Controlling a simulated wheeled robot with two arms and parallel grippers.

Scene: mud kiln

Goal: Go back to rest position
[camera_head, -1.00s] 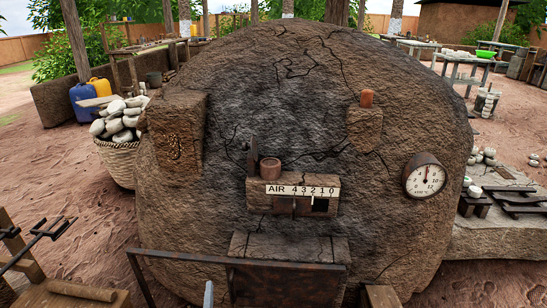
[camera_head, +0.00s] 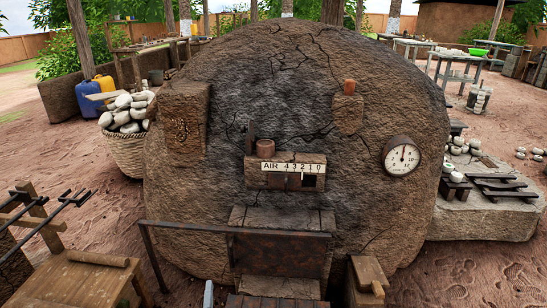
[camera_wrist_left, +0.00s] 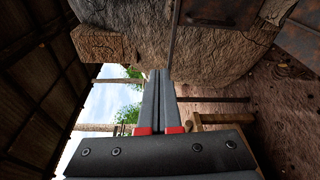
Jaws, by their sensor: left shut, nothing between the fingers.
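My left gripper (camera_head: 208,293) shows only as a small grey piece at the bottom edge of the head view, in front of the kiln. In the left wrist view its two long grey fingers (camera_wrist_left: 158,76), with red marks at their base, lie together, shut and empty. The big mud kiln (camera_head: 300,110) fills the middle of the head view. It has an air scale (camera_head: 293,167), a round dial (camera_head: 402,156) and a rusty metal bar and plate (camera_head: 280,248) low at its front. My right gripper is in neither view.
A basket of pale stones (camera_head: 126,145) stands left of the kiln. A wooden bench (camera_head: 75,280) with metal forks above it is at lower left. A stone slab (camera_head: 490,215) with dark racks is at right. Bare earth lies at lower right.

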